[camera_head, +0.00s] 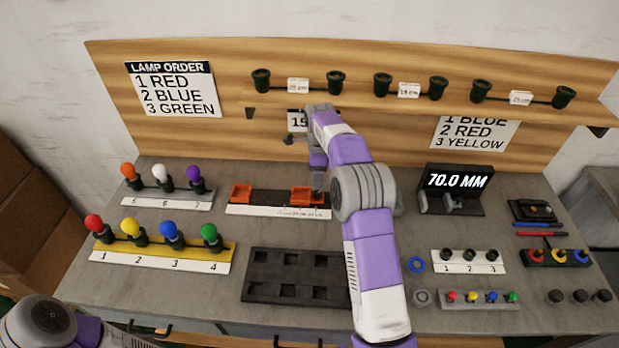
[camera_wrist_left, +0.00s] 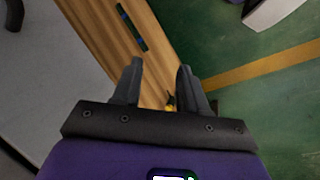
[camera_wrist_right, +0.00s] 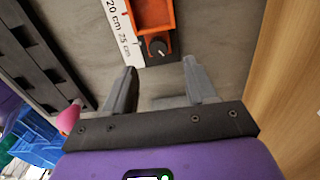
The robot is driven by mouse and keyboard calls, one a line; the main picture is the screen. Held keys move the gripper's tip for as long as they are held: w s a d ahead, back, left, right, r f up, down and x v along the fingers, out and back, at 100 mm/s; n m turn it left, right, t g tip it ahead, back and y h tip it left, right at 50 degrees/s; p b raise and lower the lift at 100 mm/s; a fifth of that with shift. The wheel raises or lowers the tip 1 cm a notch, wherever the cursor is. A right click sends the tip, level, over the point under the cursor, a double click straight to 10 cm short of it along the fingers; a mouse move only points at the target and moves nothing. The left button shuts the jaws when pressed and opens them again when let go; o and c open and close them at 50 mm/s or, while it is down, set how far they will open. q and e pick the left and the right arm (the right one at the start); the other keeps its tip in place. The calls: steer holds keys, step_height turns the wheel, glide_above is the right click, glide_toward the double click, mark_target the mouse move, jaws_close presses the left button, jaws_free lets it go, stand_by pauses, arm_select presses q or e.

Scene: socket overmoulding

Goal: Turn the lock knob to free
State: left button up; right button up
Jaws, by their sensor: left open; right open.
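The lock knob (camera_wrist_right: 158,47) is a small dark round knob with a pale mark, at the end of an orange block (camera_wrist_right: 151,14) in the right wrist view. The block sits on a dark rail beside a white scale (camera_wrist_right: 120,27). In the head view the scale rail (camera_head: 265,210) carries a left orange block (camera_head: 241,194) and a right one (camera_head: 303,193); the knob is hidden there by my arm. My right gripper (camera_wrist_right: 160,80) is open and empty, with the knob just beyond its fingertips, apart from them. My left gripper (camera_wrist_left: 160,80) is open and empty, away from the rail.
A black tray with square pockets (camera_head: 290,277) lies in front of the rail. Lamp racks (camera_head: 160,255) stand at the left. A 70.0 MM display (camera_head: 457,182) and small coloured parts are at the right. A wooden back panel (camera_head: 225,120) rises behind.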

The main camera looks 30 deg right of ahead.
mark_target(318, 193)
steer(key=f, duration=0.2)
steer(key=f+b, duration=0.1)
steer(key=f, duration=0.1)
steer(key=f+b, duration=0.1)
steer(key=f, duration=0.1)
steer(key=shift+s+f, duration=0.2)
steer(key=shift+s, duration=0.05)
steer(key=shift+f, duration=0.4)
steer(key=shift+w, duration=0.1)
steer(key=shift+c, duration=0.2)
steer(key=c, duration=1)
steer(key=n+p, duration=0.2)
steer(key=p, duration=0.1)
steer(key=shift+r+n, duration=0.2)
steer(key=shift+n, duration=0.2)
steer(key=shift+f+n+p, duration=0.15)
steer(key=shift+n+p, duration=0.3)
steer(key=shift+n, duration=0.45)
steer(key=o, duration=1)
